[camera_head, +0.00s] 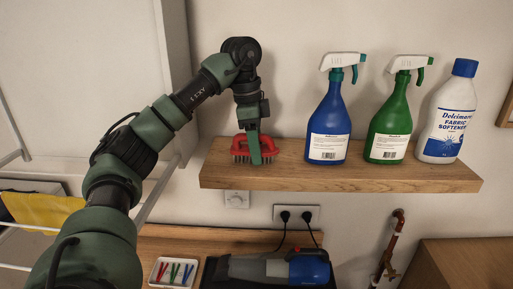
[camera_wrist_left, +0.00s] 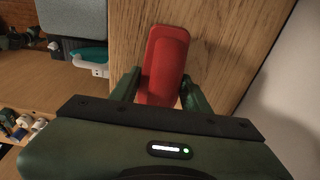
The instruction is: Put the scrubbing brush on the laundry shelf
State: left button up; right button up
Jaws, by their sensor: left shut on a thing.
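The scrubbing brush (camera_head: 241,148) has a red body and dark bristles pointing down. It is at the left end of the wooden laundry shelf (camera_head: 340,178). My left gripper (camera_head: 255,150) comes down from above and is shut on the brush. In the left wrist view the red back of the brush (camera_wrist_left: 165,58) lies between the two green fingers (camera_wrist_left: 160,90), with the shelf's wood (camera_wrist_left: 225,45) behind it. The bristles look at or very close to the shelf top; I cannot tell whether they touch. My right gripper is not in view.
A blue spray bottle (camera_head: 329,115), a green spray bottle (camera_head: 391,118) and a white softener bottle (camera_head: 449,115) stand on the shelf's right part. Free shelf lies between brush and blue bottle. Below are a handheld vacuum (camera_head: 270,268) and a tray of pegs (camera_head: 174,272).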

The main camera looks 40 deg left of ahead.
pick_arm(q)
jog(key=o, duration=1.5)
jog(key=shift+f, duration=0.1)
jog(key=r, duration=0.4)
jog(key=a+r, duration=0.1)
jog(key=r, duration=0.3)
jog(key=s+r, duration=0.1)
jog(key=r, duration=0.3)
jog(key=shift+a+r, duration=0.1)
jog(key=shift+a, duration=0.05)
